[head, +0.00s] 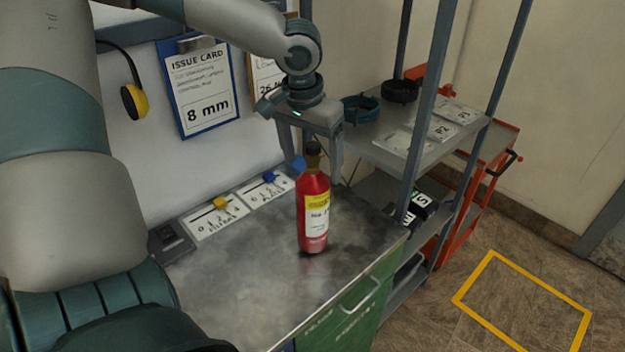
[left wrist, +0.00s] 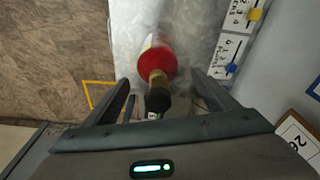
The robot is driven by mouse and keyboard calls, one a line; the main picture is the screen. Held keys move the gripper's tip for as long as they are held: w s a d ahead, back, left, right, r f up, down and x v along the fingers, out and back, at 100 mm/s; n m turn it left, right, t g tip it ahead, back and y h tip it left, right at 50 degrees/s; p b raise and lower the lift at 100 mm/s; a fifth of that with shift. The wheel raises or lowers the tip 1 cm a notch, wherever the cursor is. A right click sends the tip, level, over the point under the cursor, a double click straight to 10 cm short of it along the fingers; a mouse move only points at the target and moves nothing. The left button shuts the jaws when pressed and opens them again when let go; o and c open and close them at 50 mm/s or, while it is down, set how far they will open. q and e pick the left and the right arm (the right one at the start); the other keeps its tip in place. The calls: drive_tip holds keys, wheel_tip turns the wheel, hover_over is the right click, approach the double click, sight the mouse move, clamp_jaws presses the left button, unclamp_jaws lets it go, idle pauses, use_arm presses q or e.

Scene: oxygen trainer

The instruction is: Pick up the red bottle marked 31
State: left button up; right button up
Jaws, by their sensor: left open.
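A red bottle (head: 313,213) with a yellow and white label stands upright near the right end of the metal bench top. Its number is too small to read. My left gripper (head: 318,160) is above it, pointing down, with its open fingers either side of the dark valve at the bottle's neck. In the left wrist view, the bottle's red shoulder (left wrist: 157,63) and its brass and black valve show between the open fingers (left wrist: 160,100). I cannot tell whether a finger touches it. My right gripper is not in view.
The bench top (head: 250,285) is clear left of the bottle. Two scale cards with yellow (head: 220,202) and blue (head: 269,177) sliders lie at the back. A grey shelf rack (head: 430,150) stands close on the right. A clipboard (head: 203,90) reading 8 mm hangs behind.

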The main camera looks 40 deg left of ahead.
sight(315, 172)
use_arm(q)
drive_tip(key=shift+w+f+p, duration=0.15)
drive_tip(key=shift+f+p, duration=0.1)
drive_tip(key=shift+f, duration=0.7)
drive_tip(key=shift+w+f+p, duration=0.15)
drive_tip(key=shift+f+p, duration=0.05)
drive_tip(key=shift+f, duration=0.7)
clamp_jaws()
drive_tip(key=shift+w+r, duration=0.1)
